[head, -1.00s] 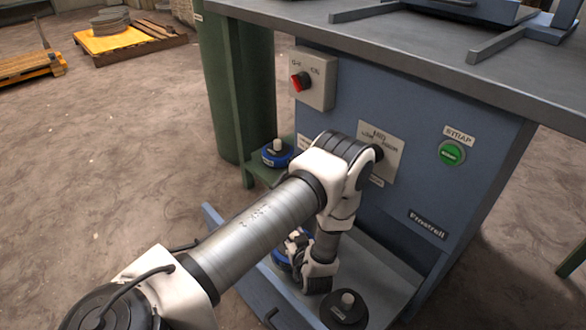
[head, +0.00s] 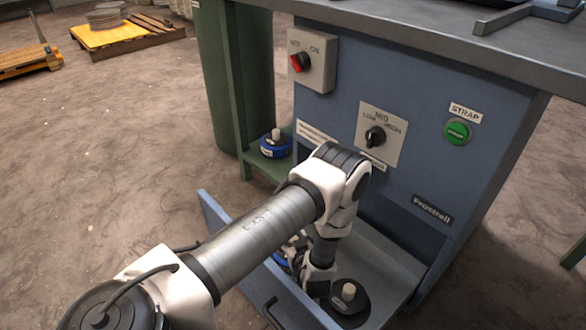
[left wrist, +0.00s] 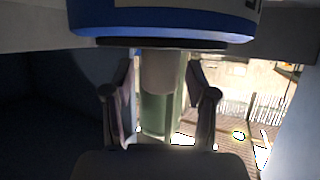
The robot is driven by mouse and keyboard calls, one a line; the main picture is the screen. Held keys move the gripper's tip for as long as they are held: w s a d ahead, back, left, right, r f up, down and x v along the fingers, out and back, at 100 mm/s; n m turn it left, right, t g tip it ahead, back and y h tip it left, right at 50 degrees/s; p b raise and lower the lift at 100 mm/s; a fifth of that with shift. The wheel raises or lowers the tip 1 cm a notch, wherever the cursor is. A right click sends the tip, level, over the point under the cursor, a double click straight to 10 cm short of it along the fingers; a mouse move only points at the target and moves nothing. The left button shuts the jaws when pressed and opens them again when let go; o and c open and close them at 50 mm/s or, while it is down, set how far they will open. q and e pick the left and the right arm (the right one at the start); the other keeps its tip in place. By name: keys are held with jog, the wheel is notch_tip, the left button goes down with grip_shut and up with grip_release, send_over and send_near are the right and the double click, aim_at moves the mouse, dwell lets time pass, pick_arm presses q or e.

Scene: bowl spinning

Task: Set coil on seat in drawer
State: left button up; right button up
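A blue coil (head: 275,147) with a white knob stands on a low green shelf beside the cabinet. A black disc (head: 346,309) with a pale knob sits in the open drawer (head: 392,258). Another blue coil (head: 281,259) is in the drawer's left part, mostly hidden by my left arm. My left gripper (head: 300,262) is down beside it. In the left wrist view, a blue-sided coil (left wrist: 165,20) fills the top, and its pale knob (left wrist: 161,72) lies between the fingers of the gripper (left wrist: 160,80), with narrow gaps showing. The drawer's seat cannot be made out. My right gripper is out of view.
The cabinet front carries a red switch (head: 299,62), a black dial (head: 375,137) and a green button (head: 457,131). The drawer's front wall (head: 235,240) stands near my forearm. A green post (head: 240,90) rises by the shelf.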

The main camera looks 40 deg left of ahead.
pick_arm(q)
jog(key=shift+r, duration=0.25)
jog(key=p+v, duration=0.4)
jog(key=v, duration=0.2)
jog(key=shift+d+r, duration=0.2)
jog(key=shift+r, duration=0.05)
jog(key=shift+s+d, duration=0.35)
jog(key=shift+d, duration=0.05)
